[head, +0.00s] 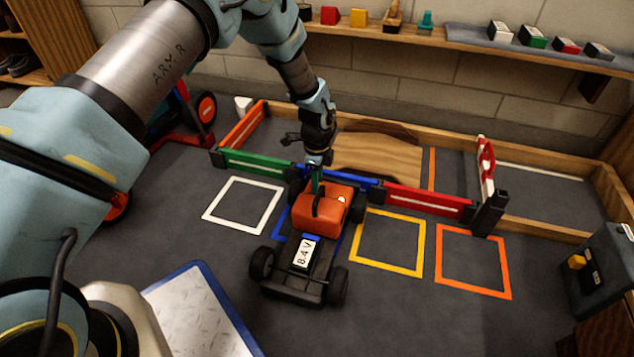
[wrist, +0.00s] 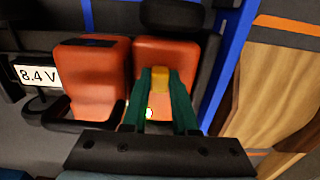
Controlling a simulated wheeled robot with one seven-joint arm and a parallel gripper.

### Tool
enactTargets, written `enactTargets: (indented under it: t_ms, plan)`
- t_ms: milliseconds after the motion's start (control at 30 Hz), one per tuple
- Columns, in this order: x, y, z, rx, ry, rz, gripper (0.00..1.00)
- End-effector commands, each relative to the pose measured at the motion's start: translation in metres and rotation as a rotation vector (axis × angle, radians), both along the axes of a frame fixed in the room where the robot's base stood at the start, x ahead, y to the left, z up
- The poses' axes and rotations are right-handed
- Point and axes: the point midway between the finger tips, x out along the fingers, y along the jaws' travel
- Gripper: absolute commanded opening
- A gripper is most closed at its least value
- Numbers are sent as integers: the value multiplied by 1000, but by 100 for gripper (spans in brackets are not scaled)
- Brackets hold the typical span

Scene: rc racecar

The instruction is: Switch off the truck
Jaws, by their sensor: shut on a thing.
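The truck (head: 322,208) has an orange body, black wheels and an 8.4 V battery (head: 304,253) on its open bed. It stands upright over a blue floor square, its cab end close to the blue barrier. My gripper (head: 316,186) reaches down onto the orange body from behind. In the wrist view, the green fingers of my gripper (wrist: 160,72) are shut on a small yellow switch (wrist: 160,79) on the truck (wrist: 92,72).
Coloured barriers, including a red one (head: 430,199), and a wooden ramp (head: 375,155) lie behind the truck. White, yellow and orange floor squares beside it are empty. A dark box with a yellow button (head: 577,262) stands at right. A shelf (head: 400,42) runs along the wall.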

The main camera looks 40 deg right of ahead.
Motion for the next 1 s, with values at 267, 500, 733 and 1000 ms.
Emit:
enactTargets:
  t_ms: [267,500,733,1000]
  plan:
    - [0,0,0,0,0,0,0]
    - [0,0,0,0,0,0,0]
    - [0,0,0,0,0,0,0]
    - [0,0,0,0,0,0,0]
